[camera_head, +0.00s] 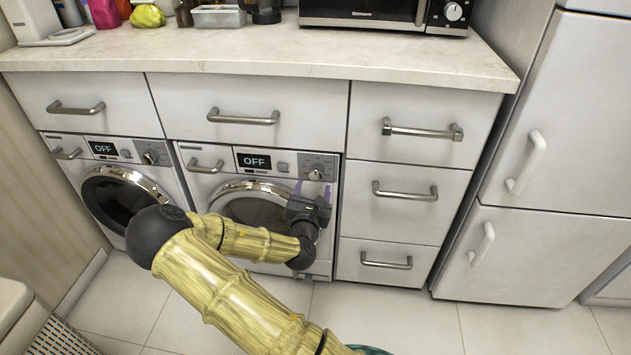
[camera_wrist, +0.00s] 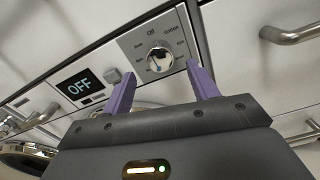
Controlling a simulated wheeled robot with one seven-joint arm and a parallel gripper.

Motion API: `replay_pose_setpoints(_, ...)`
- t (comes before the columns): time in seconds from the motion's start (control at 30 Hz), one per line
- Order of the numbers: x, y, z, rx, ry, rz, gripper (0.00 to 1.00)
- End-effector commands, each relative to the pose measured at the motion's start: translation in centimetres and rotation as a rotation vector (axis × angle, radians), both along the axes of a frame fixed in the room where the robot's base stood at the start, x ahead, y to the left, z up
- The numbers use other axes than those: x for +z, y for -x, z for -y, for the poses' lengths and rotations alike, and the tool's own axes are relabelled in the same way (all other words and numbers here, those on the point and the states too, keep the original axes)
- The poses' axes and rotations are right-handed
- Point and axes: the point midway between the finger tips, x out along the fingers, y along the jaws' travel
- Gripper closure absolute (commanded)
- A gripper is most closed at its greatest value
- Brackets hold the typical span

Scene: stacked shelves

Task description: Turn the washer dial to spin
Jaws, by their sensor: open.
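Two white front-loading machines stand side by side under the counter. The right machine's silver dial (camera_head: 316,175) is at the upper right of its panel, and its display (camera_head: 254,161) reads OFF. The wrist view shows this dial (camera_wrist: 160,59) with small labels around it, too small to read surely, and the OFF display (camera_wrist: 79,88) to its left. My gripper (camera_head: 312,188) is just below the dial. Its two purple fingers (camera_wrist: 164,86) are apart and empty, with the dial above and between them, apart from both. The left machine has its own dial (camera_head: 150,157) and OFF display (camera_head: 103,148).
A drawer handle (camera_head: 243,117) sticks out above the right machine. Drawers with handles (camera_head: 404,191) stand to its right, then a white fridge (camera_head: 565,150). A marble counter (camera_head: 250,55) holds a microwave (camera_head: 385,14) and several small items. The floor in front of the drawers is clear.

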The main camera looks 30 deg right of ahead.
Motion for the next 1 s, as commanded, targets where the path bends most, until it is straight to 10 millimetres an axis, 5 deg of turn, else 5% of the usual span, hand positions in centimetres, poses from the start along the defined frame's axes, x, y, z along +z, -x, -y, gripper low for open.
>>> replay_pose_setpoints(0.3, -0.1, -4.0, 2.7, 0.0, 0.0, 0.001, 0.41)
replay_pose_setpoints(0.67, 0.0, -4.4, 3.0, 0.0, 0.0, 0.0, 0.41)
replay_pose_setpoints(0.9, 0.0, -4.4, 3.0, 0.0, 0.0, 0.0, 0.85)
replay_pose_setpoints(1.0, 0.0, -4.4, 3.0, 0.0, 0.0, 0.0, 0.85)
